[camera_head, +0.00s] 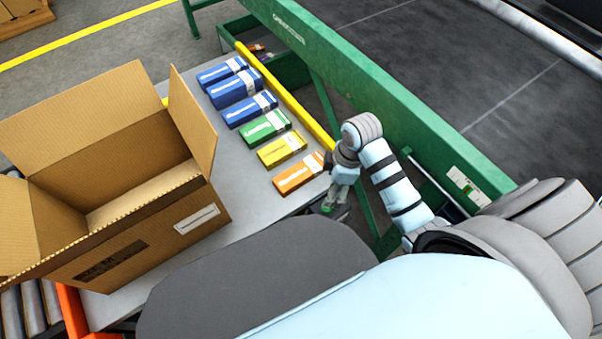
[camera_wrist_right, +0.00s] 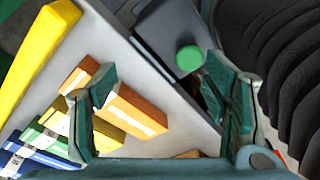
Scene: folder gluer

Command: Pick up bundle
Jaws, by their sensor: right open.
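A row of flat carton bundles lies on the grey table: orange (camera_head: 299,173), yellow (camera_head: 282,149), green (camera_head: 265,126) and several blue ones (camera_head: 250,108). My right gripper (camera_head: 338,196) is at the table's right edge, just beyond the orange bundle's near end. In the right wrist view my right gripper (camera_wrist_right: 160,75) is open, with nothing held. There the orange bundle (camera_wrist_right: 135,108) lies partly behind the left finger and partly in the gap between the fingers. The yellow bundle (camera_wrist_right: 110,134) and green bundle (camera_wrist_right: 47,140) lie to the left. My left gripper is not in view.
A large open cardboard box (camera_head: 150,222) stands on the left of the table (camera_head: 245,200). A yellow rail (camera_head: 290,98) borders the table's far side, by a green machine beam (camera_head: 400,95). A dark unit with a green button (camera_wrist_right: 188,58) sits beside the table edge.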

